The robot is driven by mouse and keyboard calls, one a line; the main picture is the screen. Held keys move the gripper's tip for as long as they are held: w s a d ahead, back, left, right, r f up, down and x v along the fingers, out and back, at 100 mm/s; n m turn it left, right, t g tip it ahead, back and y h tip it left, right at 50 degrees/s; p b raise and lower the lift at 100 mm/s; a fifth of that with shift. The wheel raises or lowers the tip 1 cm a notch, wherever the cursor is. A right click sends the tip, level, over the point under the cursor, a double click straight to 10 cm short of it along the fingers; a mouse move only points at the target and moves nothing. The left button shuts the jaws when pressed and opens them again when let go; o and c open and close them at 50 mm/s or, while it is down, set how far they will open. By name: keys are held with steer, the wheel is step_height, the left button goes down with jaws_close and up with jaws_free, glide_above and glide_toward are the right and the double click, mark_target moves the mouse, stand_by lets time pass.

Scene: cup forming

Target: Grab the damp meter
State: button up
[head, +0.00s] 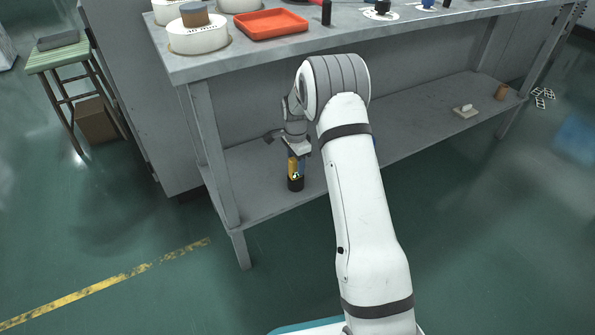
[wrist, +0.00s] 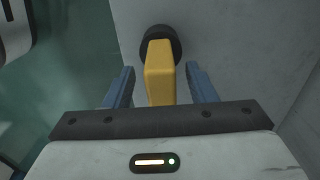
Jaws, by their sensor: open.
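The damp meter looks like a yellow upright body on a round black base. In the head view the damp meter (head: 293,168) stands on the lower shelf of the bench, near its left front end. In the wrist view the damp meter (wrist: 160,72) rises between the two blue fingers. My gripper (head: 298,160) reaches down over it from above. In the wrist view my gripper (wrist: 160,85) is open, with a finger on each side of the yellow body and a visible gap on both sides. Part of the meter is hidden by the gripper in the head view.
The lower shelf (head: 262,168) has a bench leg (head: 215,150) to the left of the meter. The bench top (head: 290,48) overhangs it, with an orange tray (head: 270,24) and white round moulds (head: 198,36). A small block on a plate (head: 466,111) and a brown cup (head: 501,92) stand farther right.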

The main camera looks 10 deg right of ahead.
mark_target(296, 169)
step_height(296, 169, down, 4)
steer(key=shift+b, duration=0.9)
steer(key=shift+w+r, duration=0.1)
steer(key=shift+c, duration=0.3)
jaws_close()
